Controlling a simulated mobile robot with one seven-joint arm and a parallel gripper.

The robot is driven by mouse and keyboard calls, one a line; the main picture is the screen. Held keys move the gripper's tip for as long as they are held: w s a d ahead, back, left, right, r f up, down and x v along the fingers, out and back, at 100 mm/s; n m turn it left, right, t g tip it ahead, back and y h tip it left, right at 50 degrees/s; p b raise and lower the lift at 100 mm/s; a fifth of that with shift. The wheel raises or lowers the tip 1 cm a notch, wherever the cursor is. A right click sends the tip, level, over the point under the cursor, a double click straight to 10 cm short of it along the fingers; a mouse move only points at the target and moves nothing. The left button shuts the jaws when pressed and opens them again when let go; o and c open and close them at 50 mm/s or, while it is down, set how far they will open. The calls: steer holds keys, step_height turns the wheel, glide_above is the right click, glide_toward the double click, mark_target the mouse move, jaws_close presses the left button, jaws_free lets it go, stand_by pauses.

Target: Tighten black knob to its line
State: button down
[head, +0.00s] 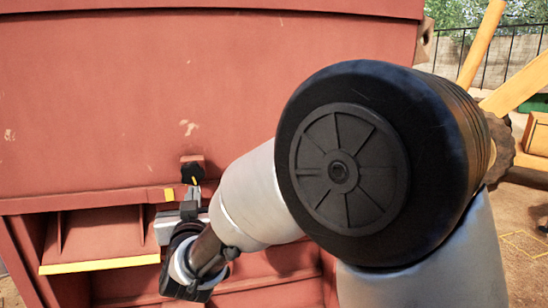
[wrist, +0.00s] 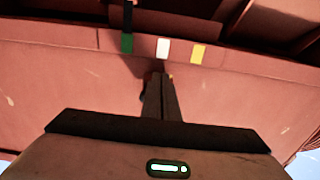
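The black knob (head: 192,173) sits on a small red block on the front of the red machine in the head view. A thin yellow mark shows at its lower edge. My gripper (head: 191,190) is just below and in front of the knob. In the wrist view the fingers of my gripper (wrist: 161,78) lie side by side with no clear gap. They cover most of the knob there; a dark edge shows left of them and a speck of yellow to the right. I cannot tell whether the fingertips touch the knob.
The wrist view shows green (wrist: 127,43), white (wrist: 162,48) and yellow (wrist: 198,53) marks on the red beam. A yellow-edged shelf (head: 100,264) lies below left in the head view. My arm hides much of the right side.

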steer(key=shift+a+r, duration=0.1)
steer(key=shift+a, duration=0.1)
steer(key=shift+s+a+r+b, duration=0.15)
steer(key=shift+a+b, duration=0.15)
steer(key=shift+a, duration=0.2)
steer(key=shift+a+r, duration=0.15)
steer(key=shift+a, duration=0.1)
stand_by(0.3)
steer(key=f+b+v, duration=0.1)
steer(key=v, duration=0.5)
stand_by(0.4)
steer(key=shift+s+a+f, duration=0.1)
